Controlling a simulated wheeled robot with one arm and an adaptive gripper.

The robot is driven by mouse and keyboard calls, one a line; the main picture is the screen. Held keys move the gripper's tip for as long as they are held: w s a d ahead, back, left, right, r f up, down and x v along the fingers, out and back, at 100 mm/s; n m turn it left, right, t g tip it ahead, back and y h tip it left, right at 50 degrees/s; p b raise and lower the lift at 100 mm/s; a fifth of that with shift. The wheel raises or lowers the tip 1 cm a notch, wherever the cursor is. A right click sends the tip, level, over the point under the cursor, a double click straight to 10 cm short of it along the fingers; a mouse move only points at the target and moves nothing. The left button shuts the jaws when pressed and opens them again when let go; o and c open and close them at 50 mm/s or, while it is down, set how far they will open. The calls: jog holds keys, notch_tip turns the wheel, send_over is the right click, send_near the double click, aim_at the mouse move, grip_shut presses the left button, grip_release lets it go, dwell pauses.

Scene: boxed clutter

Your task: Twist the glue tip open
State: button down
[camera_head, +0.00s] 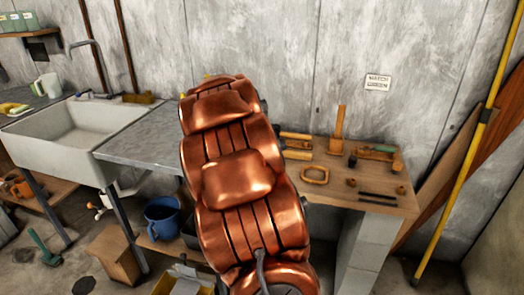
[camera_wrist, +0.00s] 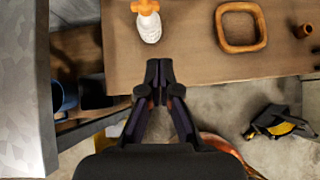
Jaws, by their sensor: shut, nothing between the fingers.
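The glue bottle (camera_wrist: 150,30) is small and white with an orange tip (camera_wrist: 145,7). It is on the wooden bench top (camera_wrist: 190,65) in the wrist view, close to the bench edge and partly cut off by the top of the picture. My gripper (camera_wrist: 159,72) is shut and empty. Its fingertips appear just below the bottle in the picture, apart from it, over the bench edge. In the head view my copper arm covers the middle, and neither the bottle nor my gripper can be seen.
A square wooden ring (camera_wrist: 221,27) lies right of the bottle; it also shows in the head view (camera_head: 315,182). A mallet (camera_head: 337,130), a plane (camera_head: 376,153) and dark tools (camera_head: 380,199) are on the bench. A blue bucket (camera_head: 162,218) is below, left. A sink (camera_head: 72,135) stands far left.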

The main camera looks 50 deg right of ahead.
jog(key=w+d+f, duration=0.2)
jog(key=d+f, duration=0.2)
jog(key=d, duration=0.3)
jog(key=shift+d+p, duration=0.4)
jog(key=shift+p, duration=0.05)
jog(key=shift+w, duration=0.1)
jog(key=shift+p, duration=0.35)
jog(key=shift+p, duration=0.3)
